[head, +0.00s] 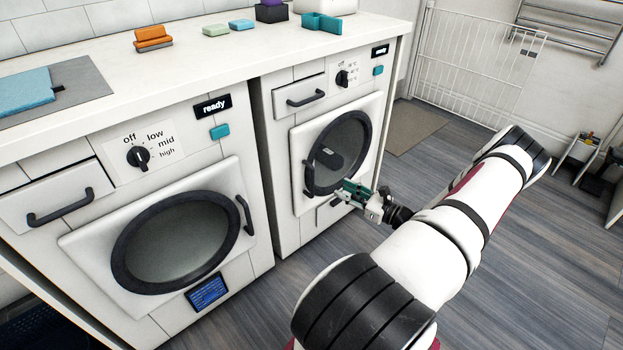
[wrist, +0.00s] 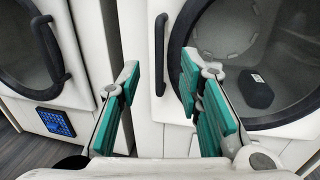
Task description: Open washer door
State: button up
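The right machine, apparently the washer, has a closed square white door (head: 300,145) with a round dark-rimmed window. Its upright black handle (head: 308,179) is on the door's left side, and the handle shows in the wrist view (wrist: 160,54). My gripper (head: 347,192) is in front of the door's lower part. In the wrist view my gripper (wrist: 160,75) is open, with a teal-padded finger to either side of the handle's line. The handle appears beyond the fingertips, and no contact is visible. A dark item (wrist: 256,88) shows through the window.
The left machine (head: 225,155) has a closed door with its handle (head: 245,215) on the right, close to the right machine. A white counter (head: 200,55) above holds soaps, a teal cloth and small containers.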

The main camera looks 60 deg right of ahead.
aim_at(312, 175)
jog(key=w+b, duration=0.3)
jog(key=w, duration=1)
jog(key=shift+w+d, duration=0.25)
grip_shut()
